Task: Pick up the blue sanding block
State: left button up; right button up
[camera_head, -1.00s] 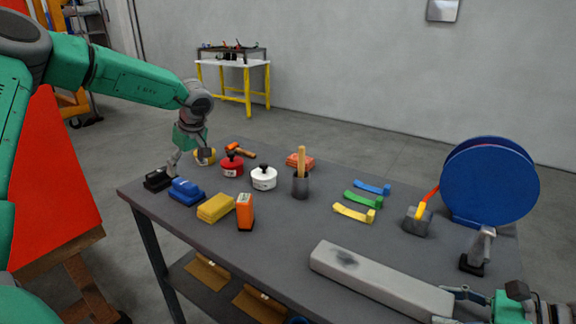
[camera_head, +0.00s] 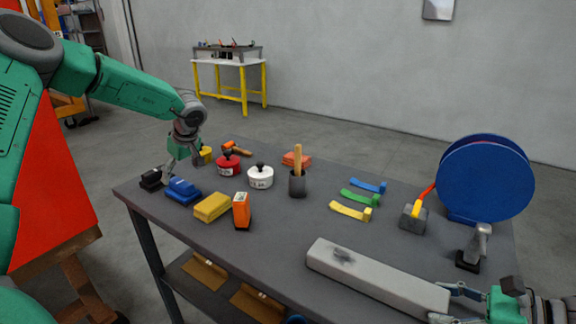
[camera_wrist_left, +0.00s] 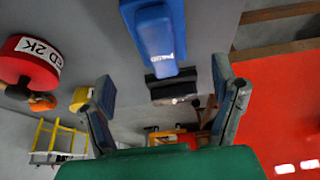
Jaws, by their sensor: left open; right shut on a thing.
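The blue sanding block (camera_head: 184,191) lies on the grey table near its left end. It fills the top middle of the left wrist view (camera_wrist_left: 158,38). My left gripper (camera_head: 182,168) is open and empty, just behind and above the blue block, apart from it. Its two fingers (camera_wrist_left: 163,86) spread wide in the left wrist view, with the blue block beyond them. My right gripper (camera_head: 446,305) is shut on the near right end of a long pale grey bar (camera_head: 375,277). Part of that hand is cut off by the frame.
A black block (camera_head: 150,179) lies left of the blue one and a yellow block (camera_head: 212,207) right of it.

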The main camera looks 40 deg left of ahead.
aim_at(180, 190)
pick_arm(q)
jog(key=shift+x, duration=3.75)
jog(key=shift+s+f, duration=0.1)
jog(key=shift+f, duration=0.05)
jog(key=shift+s+d, duration=0.1)
jog(key=shift+d, duration=0.1)
jog(key=c, duration=1.5)
jog(key=shift+o, duration=0.2)
notch_tip(180, 190, up, 10)
jog(key=shift+r, duration=0.2)
jog(key=shift+a, duration=0.1)
